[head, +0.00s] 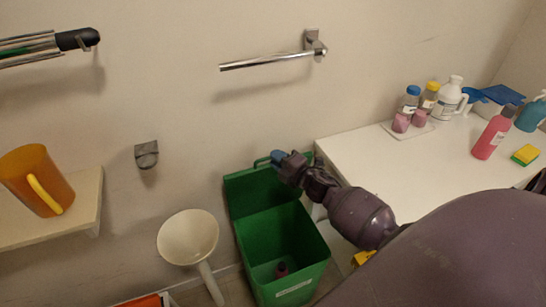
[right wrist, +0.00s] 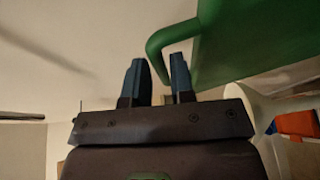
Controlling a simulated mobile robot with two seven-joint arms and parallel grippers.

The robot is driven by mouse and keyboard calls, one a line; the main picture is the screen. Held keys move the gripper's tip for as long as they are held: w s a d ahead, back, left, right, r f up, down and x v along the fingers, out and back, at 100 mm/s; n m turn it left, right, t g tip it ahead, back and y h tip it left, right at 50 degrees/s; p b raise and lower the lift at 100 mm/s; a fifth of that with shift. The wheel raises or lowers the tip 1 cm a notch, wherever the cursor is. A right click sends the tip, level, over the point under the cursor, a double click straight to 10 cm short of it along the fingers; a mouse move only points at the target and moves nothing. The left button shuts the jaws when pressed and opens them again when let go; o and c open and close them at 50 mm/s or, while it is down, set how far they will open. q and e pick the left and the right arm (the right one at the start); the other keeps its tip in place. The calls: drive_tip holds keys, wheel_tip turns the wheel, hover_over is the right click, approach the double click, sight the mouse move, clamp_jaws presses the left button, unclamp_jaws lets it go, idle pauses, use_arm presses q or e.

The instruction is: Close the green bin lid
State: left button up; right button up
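The green bin (head: 262,240) stands on the floor against the wall, left of the white counter, with a small dark reddish object (head: 281,269) inside. Its green lid (head: 247,190) is open, raised at the back near the wall. My right gripper (head: 278,158) is at the lid's upper edge, its blue fingertips beside the handle. In the right wrist view the fingers (right wrist: 160,75) are apart, and the green handle (right wrist: 168,38) bends down between or just behind them. I cannot tell whether they touch. The lid panel (right wrist: 250,40) fills the upper right there. My left gripper is not seen.
A white cone-shaped basin (head: 187,237) stands left of the bin. The white counter (head: 440,160) at right holds several bottles, a pink bottle (head: 492,134) and a yellow sponge (head: 525,155). A shelf (head: 85,205) holds an orange jug (head: 35,178). A metal rail (head: 265,62) is above.

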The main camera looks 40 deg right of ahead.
drive_tip(key=shift+w+a, duration=0.2)
drive_tip(key=shift+w, duration=0.75)
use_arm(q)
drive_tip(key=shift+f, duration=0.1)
use_arm(e)
clamp_jaws()
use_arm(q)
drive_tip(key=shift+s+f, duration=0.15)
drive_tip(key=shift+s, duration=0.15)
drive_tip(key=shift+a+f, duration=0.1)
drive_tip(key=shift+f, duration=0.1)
use_arm(e)
drive_tip(key=shift+s+f, duration=0.1)
drive_tip(key=shift+f, duration=0.05)
